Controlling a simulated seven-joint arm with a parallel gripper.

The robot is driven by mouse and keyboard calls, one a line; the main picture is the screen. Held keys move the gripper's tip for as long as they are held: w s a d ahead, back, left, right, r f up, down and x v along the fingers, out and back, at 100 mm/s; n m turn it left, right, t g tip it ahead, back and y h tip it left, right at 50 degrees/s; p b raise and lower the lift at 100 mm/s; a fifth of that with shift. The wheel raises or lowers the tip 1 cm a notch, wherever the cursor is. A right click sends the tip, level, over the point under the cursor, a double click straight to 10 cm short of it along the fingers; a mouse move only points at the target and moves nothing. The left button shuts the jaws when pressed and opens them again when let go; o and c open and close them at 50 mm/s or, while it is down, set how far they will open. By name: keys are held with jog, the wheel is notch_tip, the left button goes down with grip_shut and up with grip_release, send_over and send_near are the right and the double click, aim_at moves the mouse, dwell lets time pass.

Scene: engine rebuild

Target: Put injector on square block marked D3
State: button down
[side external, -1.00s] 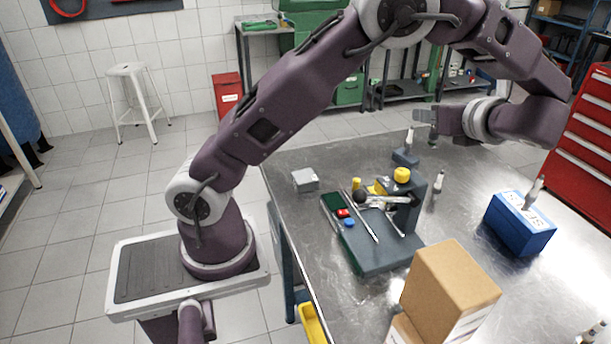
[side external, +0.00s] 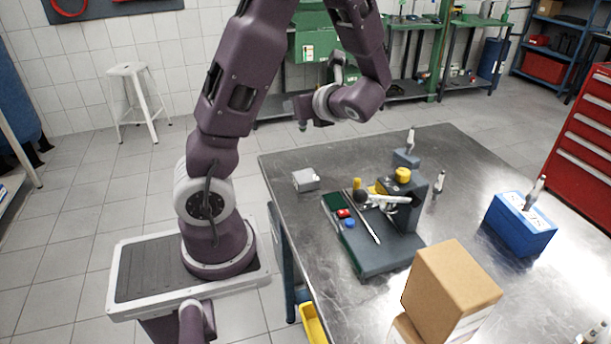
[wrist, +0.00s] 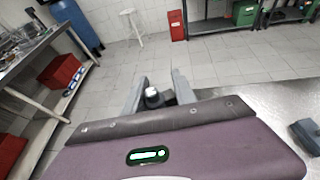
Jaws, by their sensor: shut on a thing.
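My gripper (side external: 303,112) is raised above and behind the far-left corner of the table. In the wrist view its two fingers (wrist: 155,92) are on either side of a small dark cylinder with a pale end, the injector (wrist: 152,97), mostly hidden by my wrist. A small light grey square block (side external: 305,180) lies on the table near its left edge, with nothing on it. A dark grey block (side external: 406,158) farther right bears an upright pale injector-like part (side external: 410,138). I cannot read D3 on any block.
A blue block (side external: 520,225) carries another such part (side external: 534,191); one more (side external: 438,183) stands on the table. A dark fixture (side external: 375,250) with a yellow-capped post occupies the middle. Cardboard boxes (side external: 450,290) stand in front. The table's back left is clear.

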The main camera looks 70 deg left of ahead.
send_over(306, 180)
jog(key=a, duration=0.4)
notch_tip(306, 180, down, 12)
jog(key=shift+w+a+f, duration=0.1)
jog(key=shift+a+f, duration=0.05)
jog(key=shift+f, duration=0.1)
jog(key=c, duration=1)
grip_release()
jog(key=shift+f, duration=0.1)
